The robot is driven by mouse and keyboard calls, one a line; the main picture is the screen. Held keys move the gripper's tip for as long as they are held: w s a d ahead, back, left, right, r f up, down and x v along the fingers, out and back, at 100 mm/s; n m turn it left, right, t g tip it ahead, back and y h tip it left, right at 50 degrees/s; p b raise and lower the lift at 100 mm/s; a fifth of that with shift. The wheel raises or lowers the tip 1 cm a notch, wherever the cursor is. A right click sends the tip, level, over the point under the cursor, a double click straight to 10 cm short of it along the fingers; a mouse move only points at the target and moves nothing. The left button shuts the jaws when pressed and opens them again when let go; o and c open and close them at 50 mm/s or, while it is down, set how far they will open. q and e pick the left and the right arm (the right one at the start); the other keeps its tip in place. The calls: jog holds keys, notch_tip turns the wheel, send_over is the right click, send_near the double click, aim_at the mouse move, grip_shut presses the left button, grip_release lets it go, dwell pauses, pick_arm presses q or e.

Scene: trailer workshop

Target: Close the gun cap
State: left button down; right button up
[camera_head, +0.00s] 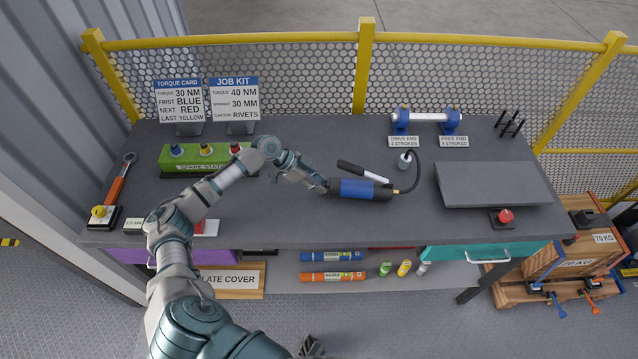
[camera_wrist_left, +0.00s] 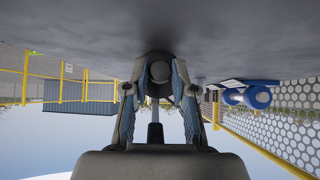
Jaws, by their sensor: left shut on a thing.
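The gun (camera_head: 357,189) lies on the grey bench, with a blue barrel, black ends and a black lever handle (camera_head: 362,171) above it. Its cap end is at the left, largely covered by my left gripper (camera_head: 324,186). In the left wrist view the gun's dark round end (camera_wrist_left: 159,71) sits between the fingers of my left gripper (camera_wrist_left: 158,92), which is shut on it. Whether the cap is seated cannot be told. A dark shape at the bottom of the head view looks like part of my right gripper (camera_head: 311,346), away from the gun.
A hose runs from the gun's right end to a small fitting (camera_head: 405,160). A grey raised plate (camera_head: 490,184) and red button (camera_head: 505,215) are at the right. A green spare station (camera_head: 195,160) and sign cards (camera_head: 234,100) stand left. The bench front is mostly clear.

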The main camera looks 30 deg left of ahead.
pick_arm(q)
jog(key=c, duration=0.9)
grip_release()
jog(key=shift+c, duration=0.2)
jog(key=v, duration=1.1)
jog(key=shift+a+r, duration=0.25)
jog(key=shift+a, duration=0.1)
jog(key=shift+s, duration=0.1)
